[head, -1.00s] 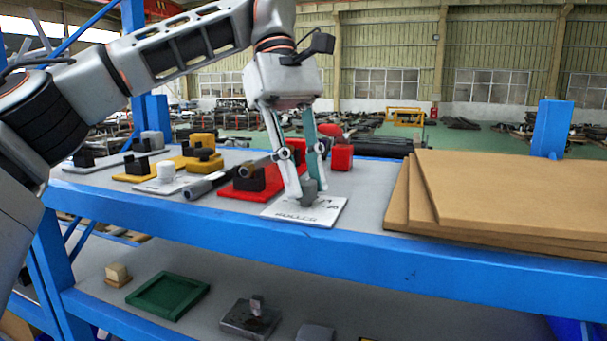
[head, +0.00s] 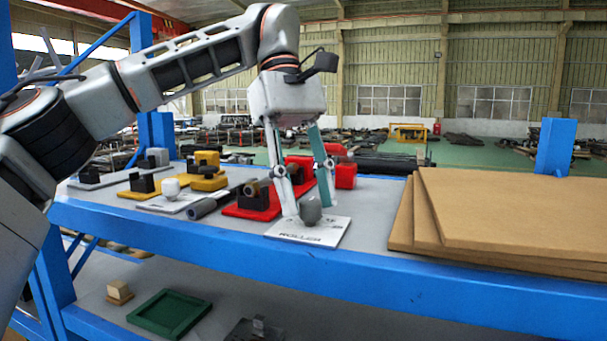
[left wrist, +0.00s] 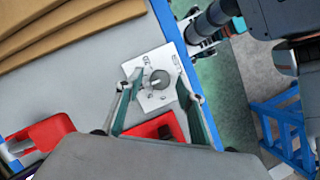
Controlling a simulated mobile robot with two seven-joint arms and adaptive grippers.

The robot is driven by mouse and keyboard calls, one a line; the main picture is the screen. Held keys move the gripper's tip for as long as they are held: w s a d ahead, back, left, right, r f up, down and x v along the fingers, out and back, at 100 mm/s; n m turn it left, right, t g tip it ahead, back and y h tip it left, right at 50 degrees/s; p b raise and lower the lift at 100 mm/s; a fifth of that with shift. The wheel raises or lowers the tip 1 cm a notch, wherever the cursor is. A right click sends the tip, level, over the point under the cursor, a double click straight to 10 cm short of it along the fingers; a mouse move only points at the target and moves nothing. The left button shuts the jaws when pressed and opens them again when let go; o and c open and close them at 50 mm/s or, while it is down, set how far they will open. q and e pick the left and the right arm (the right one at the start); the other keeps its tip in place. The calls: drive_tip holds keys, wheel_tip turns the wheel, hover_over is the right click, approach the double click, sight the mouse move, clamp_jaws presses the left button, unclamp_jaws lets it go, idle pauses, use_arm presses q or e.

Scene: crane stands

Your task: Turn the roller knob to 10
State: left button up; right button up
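The roller knob (head: 311,211) is a dark grey round knob on a white plate (head: 325,237) lettered ROLLER, near the shelf's front edge. In the left wrist view the knob (left wrist: 160,80) shows from above on its plate (left wrist: 147,99); its scale is too small to read. My left gripper (head: 309,210) points down with one finger on each side of the knob. Dark parts at that view's upper right seem to be my own; a right gripper cannot be made out clearly.
Brown boards (head: 500,205) are stacked right of the plate. A red block unit (head: 252,203), a white knob plate (head: 185,198) and yellow parts (head: 205,175) stand to the left. A green tray (head: 170,313) lies on the lower shelf. The blue beam (head: 400,268) edges the shelf.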

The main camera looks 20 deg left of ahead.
use_arm(q)
drive_tip(key=v, duration=0.7)
idle(0.6)
